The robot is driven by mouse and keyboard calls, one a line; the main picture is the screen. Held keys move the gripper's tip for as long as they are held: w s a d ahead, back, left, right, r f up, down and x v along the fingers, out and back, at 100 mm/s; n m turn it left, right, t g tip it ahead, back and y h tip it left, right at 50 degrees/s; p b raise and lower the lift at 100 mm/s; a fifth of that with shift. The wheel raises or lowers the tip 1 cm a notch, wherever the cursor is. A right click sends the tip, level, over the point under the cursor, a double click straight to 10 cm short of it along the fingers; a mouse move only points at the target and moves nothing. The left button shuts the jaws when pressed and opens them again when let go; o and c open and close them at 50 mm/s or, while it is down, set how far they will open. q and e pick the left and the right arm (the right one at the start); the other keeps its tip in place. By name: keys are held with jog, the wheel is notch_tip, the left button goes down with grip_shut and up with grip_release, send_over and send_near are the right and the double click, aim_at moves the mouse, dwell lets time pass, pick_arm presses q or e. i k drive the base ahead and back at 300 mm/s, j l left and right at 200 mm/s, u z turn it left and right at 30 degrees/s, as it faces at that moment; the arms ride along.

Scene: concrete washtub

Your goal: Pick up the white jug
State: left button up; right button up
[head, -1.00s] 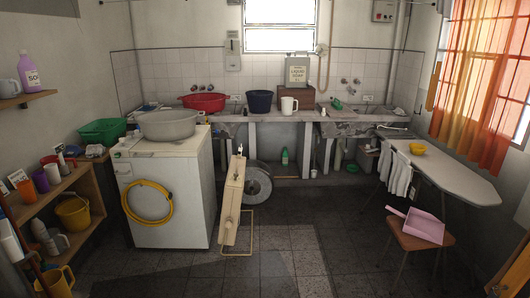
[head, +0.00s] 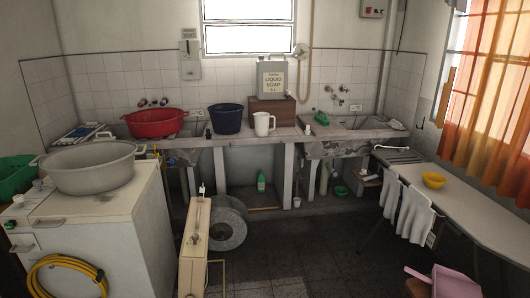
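The white jug (head: 262,124) stands upright on the concrete washtub counter (head: 240,141) at the back wall, below the window. Its handle points to the right. A dark blue tub (head: 225,118) is close on its left, and a brown box (head: 272,109) with a liquid soap can (head: 271,78) on it stands just behind and to its right. Neither of my grippers shows in the head view.
A washer (head: 85,225) with a grey basin (head: 92,168) stands at the left front. A cream panel-like heater (head: 194,245) stands on the floor before the counter. An ironing board (head: 465,207) is at the right.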

aim_at(262, 119)
jog(key=i+j+z, duration=0.1)
jog(key=i+z, duration=0.25)
jog(key=i, duration=1.45)
